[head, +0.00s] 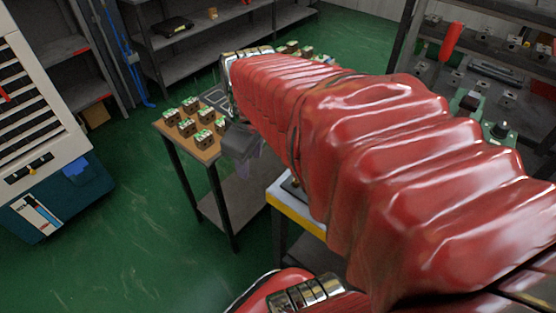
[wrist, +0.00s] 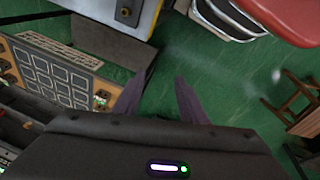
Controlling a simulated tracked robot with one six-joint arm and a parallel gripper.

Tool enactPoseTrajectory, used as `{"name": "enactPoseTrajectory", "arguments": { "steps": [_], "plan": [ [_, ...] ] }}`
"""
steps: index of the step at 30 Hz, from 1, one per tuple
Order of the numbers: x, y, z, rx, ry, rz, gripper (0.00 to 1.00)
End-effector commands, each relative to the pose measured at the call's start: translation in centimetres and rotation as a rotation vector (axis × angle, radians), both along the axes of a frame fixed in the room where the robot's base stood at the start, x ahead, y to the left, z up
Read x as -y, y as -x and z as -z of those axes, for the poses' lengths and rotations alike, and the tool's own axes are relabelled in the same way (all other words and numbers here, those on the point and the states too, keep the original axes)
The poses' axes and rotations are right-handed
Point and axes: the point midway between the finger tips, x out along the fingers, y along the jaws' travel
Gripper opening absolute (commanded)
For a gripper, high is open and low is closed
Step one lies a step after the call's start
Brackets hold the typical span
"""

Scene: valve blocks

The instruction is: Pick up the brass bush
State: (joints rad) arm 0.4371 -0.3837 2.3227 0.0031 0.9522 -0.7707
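A small tan piece (head: 213,13) on the back shelf is too small to identify. My gripper (head: 245,168) hangs beside the right end of the wooden table, partly hidden by my red-sleeved arm in the head view. In the wrist view my gripper (wrist: 155,92) has its two dark fingers spread apart, with only green floor showing between them. It is open and empty.
Several green-topped valve blocks (head: 187,104) stand on the wooden table (head: 166,126). A gridded panel (wrist: 52,76) lies on it. A yellow-edged table (head: 295,213) stands nearby. Shelves (head: 160,40) line the back; a cabinet (head: 40,120) stands left. Green floor is clear between.

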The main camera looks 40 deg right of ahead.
Motion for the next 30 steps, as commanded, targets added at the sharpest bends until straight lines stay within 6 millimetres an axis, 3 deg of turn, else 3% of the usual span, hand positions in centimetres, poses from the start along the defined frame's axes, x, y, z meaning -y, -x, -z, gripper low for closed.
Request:
{"name": "enactPoseTrajectory", "arguments": {
  "steps": [6,16,21,30],
  "plan": [
    [6.0,0.8,2.1,-0.107,0.004,-0.106,0.38],
    [14.1,3.8,5.6,-0.221,-0.042,-0.285,0.38],
    [16.1,5.0,6.6,-0.241,-0.060,-0.338,0.38],
    [16.3,5.1,6.7,-0.245,-0.062,-0.352,0.38]
  ]
}}
